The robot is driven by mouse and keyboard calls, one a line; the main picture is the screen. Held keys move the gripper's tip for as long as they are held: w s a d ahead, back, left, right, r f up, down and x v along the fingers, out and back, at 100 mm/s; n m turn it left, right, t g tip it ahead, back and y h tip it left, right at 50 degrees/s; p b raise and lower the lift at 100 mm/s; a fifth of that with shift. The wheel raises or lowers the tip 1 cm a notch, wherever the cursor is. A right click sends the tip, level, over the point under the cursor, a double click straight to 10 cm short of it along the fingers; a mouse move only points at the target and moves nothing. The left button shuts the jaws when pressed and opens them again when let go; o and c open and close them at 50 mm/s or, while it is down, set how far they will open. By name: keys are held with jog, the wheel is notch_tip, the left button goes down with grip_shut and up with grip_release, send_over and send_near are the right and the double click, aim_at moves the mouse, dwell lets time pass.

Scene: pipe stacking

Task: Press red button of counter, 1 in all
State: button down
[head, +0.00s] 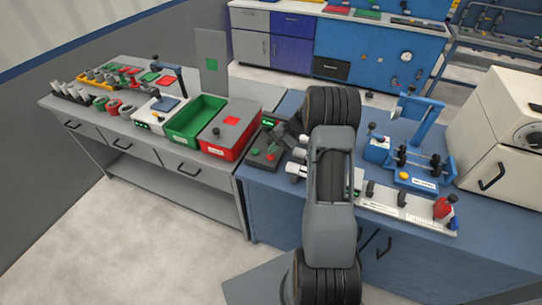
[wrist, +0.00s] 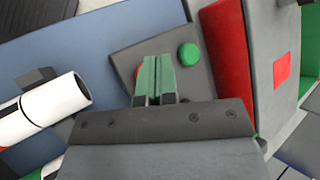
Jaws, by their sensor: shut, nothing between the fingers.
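The counter (head: 259,162) is a dark box on the blue bench, with a small lit green display, in the middle of the head view. Its red button (head: 271,156) and green button (head: 255,151) show on top. In the wrist view the counter (wrist: 125,55) lies under my gripper (wrist: 155,95), whose fingers are shut and empty. The green button (wrist: 188,54) is in clear view right of the fingers. Only a sliver of the red button (wrist: 138,72) shows at the fingers' left edge; the rest is hidden behind them. I cannot tell whether the fingertips touch it.
A red bin with a grey lid (head: 228,125) stands just left of the counter, beside a green bin (head: 190,125). A white cylinder (wrist: 45,108) lies near my gripper on the other side. A blue fixture (head: 420,160) stands right of my arm.

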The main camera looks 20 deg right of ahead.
aim_at(272, 156)
jog(key=shift+f, duration=0.15)
jog(key=shift+f+b, duration=0.25)
jog(key=shift+b, duration=0.1)
jog(key=shift+f+b, duration=0.4)
jog(key=shift+f, duration=0.1)
dwell(0.8)
jog(key=shift+r, duration=0.15)
jog(key=shift+r+p, duration=0.55)
jog(key=shift+r, duration=0.25)
jog(key=shift+r+p, duration=1.65)
jog(key=shift+r, duration=0.85)
